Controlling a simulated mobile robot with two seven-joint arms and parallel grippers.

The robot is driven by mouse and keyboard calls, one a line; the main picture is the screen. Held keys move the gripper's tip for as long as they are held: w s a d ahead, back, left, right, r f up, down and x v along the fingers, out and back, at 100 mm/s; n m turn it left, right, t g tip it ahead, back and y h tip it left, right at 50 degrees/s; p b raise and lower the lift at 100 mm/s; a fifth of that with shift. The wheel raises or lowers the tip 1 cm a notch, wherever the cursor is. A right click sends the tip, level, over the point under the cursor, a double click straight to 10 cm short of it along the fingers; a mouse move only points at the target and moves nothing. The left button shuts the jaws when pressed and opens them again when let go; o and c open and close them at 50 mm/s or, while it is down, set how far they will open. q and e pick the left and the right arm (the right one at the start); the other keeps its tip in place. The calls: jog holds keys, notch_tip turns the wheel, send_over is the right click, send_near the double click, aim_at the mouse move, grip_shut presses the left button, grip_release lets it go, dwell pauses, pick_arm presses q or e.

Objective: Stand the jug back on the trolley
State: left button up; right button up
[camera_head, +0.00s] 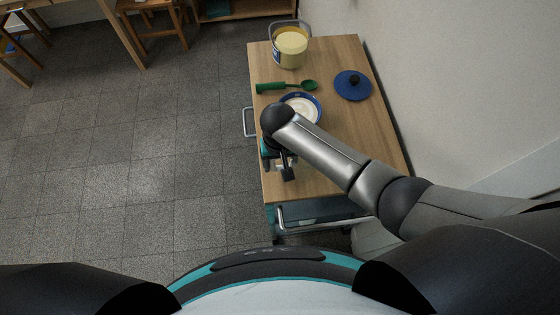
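The trolley (341,162) has a wooden top and stands along the wall on the right. My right arm reaches over its near half from the right. My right gripper (286,171) points down at the trolley's near left part, largely covered by my own wrist. I cannot tell whether its fingers are open or shut, or whether they hold anything. I cannot make out a jug for certain; the area under my wrist is hidden. My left gripper is out of view.
On the trolley stand a pot with yellow contents (291,48), a green spoon (271,88), a blue-rimmed white dish (314,98) partly behind my wrist, and a blue lid (352,91). Wooden furniture (125,45) is at the upper left. The tiled floor (150,150) left of the trolley is clear.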

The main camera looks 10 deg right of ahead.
jog(key=o, duration=0.4)
jog(key=shift+r, duration=0.1)
notch_tip(320, 180, up, 12)
jog(key=p, duration=0.2)
jog(key=shift+s+a+r+p, duration=0.1)
jog(key=shift+p, duration=0.25)
